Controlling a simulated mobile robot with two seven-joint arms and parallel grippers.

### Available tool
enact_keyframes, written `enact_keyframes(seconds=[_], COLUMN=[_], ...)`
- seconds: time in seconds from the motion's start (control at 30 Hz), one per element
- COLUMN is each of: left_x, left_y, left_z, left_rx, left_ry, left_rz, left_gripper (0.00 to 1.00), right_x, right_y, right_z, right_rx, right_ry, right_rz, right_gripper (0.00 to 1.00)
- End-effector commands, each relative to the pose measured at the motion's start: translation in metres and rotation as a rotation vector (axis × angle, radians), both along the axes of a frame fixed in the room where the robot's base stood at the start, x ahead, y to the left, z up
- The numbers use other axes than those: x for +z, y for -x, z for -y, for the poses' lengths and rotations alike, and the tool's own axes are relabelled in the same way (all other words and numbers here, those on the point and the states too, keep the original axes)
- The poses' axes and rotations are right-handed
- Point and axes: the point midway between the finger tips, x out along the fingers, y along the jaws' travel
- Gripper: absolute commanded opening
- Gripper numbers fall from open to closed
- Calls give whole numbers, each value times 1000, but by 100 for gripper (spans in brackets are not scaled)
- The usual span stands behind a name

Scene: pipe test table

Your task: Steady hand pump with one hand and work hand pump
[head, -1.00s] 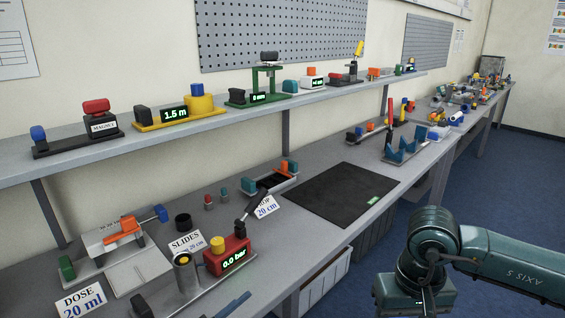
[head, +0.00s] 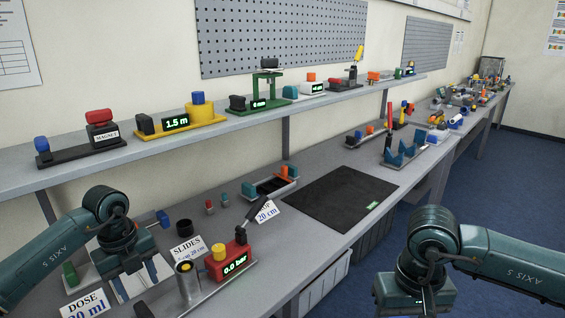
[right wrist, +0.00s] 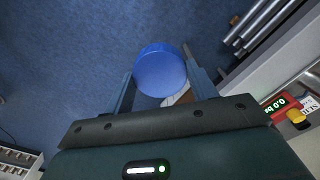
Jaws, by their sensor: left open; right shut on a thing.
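The hand pump is a red box (head: 241,252) with a "0.0 bar" display, a yellow knob (head: 218,253) and a dark lever (head: 256,212) slanting up to the right. It stands on a grey base plate beside a metal cylinder (head: 188,284). Its red part also shows at the right edge of the right wrist view (right wrist: 277,104). My left gripper (head: 139,281) is open and empty, pointing down left of the pump, apart from it. My right gripper (right wrist: 162,78) is shut on a blue round thing (right wrist: 160,68), over the floor. In the head view its fingers are cut off.
A "SLIDES" card (head: 187,250) and a black ring (head: 185,227) lie behind the pump. A "DOSE" card (head: 85,304) stands at the front left. A black mat (head: 340,197) leaves free room to the right. The shelf (head: 220,128) overhangs the bench's back.

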Motion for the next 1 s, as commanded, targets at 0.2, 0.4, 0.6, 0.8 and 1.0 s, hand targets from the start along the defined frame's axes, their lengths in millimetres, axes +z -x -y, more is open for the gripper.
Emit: enact_keyframes(seconds=[0.2, 0.4, 0.6, 0.8, 1.0], left_x=[4, -13, -41, -72, -100], left_y=[-2, -2, -2, -1, -2], left_z=[-14, -14, -14, -13, -13], left_rx=[36, 35, 33, 33, 33], left_ry=[-54, -52, -52, -50, -49], left_rz=[-3, -3, -4, -4, -1], left_gripper=[49, 49, 49, 49, 49], right_x=[-2, -16, -38, -62, -84], right_y=[0, 0, 0, 0, 0], right_z=[0, 0, 0, 0, 0], right_rx=[0, 0, 0, 0, 0], right_ry=[0, 0, 0, 0, 0], right_rz=[0, 0, 0, 0, 0], right_gripper=[35, 35, 35, 35, 35])
